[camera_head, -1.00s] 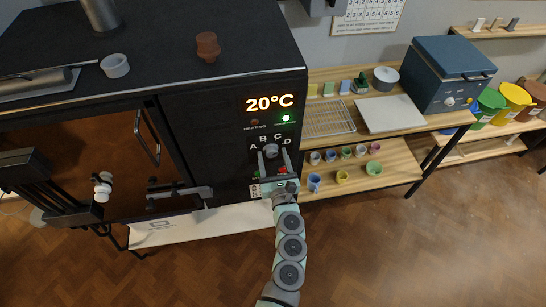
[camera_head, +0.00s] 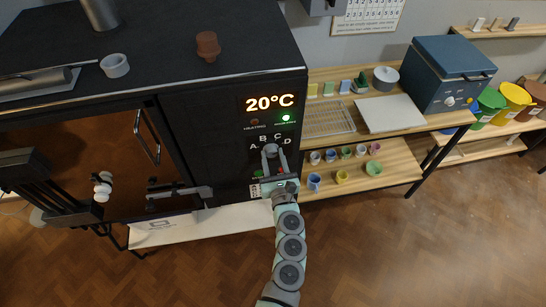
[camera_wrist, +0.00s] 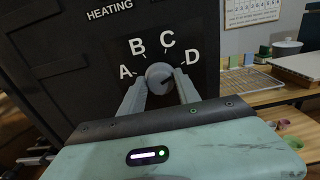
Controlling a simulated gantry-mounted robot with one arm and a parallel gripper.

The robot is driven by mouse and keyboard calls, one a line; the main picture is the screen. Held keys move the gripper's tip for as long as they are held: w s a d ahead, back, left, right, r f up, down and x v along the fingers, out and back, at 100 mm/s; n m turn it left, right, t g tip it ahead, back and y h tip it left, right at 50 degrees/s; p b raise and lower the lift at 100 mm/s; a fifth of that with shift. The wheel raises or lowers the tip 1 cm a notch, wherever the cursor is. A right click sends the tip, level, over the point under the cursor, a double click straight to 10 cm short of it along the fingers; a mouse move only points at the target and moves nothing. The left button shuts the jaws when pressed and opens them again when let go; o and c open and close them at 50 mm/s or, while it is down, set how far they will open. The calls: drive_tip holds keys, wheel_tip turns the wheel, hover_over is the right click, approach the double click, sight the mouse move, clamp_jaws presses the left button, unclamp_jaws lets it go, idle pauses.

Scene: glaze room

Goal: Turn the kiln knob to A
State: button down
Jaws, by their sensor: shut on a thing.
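The kiln knob (camera_wrist: 159,73) is a round grey dial on the dark kiln panel, with letters A, B, C and D in an arc around it. A dark mark on the knob points toward the D side in the wrist view. My gripper (camera_head: 271,150) is at the knob in the head view, its two grey fingers shut on the knob's sides. The fingers also show in the wrist view (camera_wrist: 161,88), one on either side of the knob. In the head view the fingers and knob overlap, so the mark cannot be made out there.
The kiln front (camera_head: 180,112) carries a lit 20°C display (camera_head: 269,103) above the knob. Small buttons (camera_head: 283,170) sit just below the knob, close to my gripper. A wooden shelf (camera_head: 400,165) with several small cups stands to the right.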

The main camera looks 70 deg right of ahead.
drive_tip(key=shift+n, duration=0.3)
drive_tip(key=n+b, duration=0.2)
drive_tip(key=n, duration=0.1)
drive_tip(key=n+b, duration=0.1)
drive_tip(key=n, duration=0.2)
drive_tip(key=shift+w+a+n, duration=0.1)
drive_tip(key=shift+n, duration=0.2)
drive_tip(key=n+b, duration=0.2)
drive_tip(key=n, duration=0.4)
drive_tip(key=shift+f+b, duration=0.15)
drive_tip(key=shift+b, duration=0.15)
drive_tip(key=n+b, duration=0.1)
drive_tip(key=n, duration=0.5)
drive_tip(key=shift+w+f+n, duration=0.1)
drive_tip(key=shift+n, duration=0.3)
drive_tip(key=n, duration=0.3)
drive_tip(key=shift+b, duration=0.35)
drive_tip(key=shift+f+n, duration=0.1)
drive_tip(key=shift+n, duration=1.9)
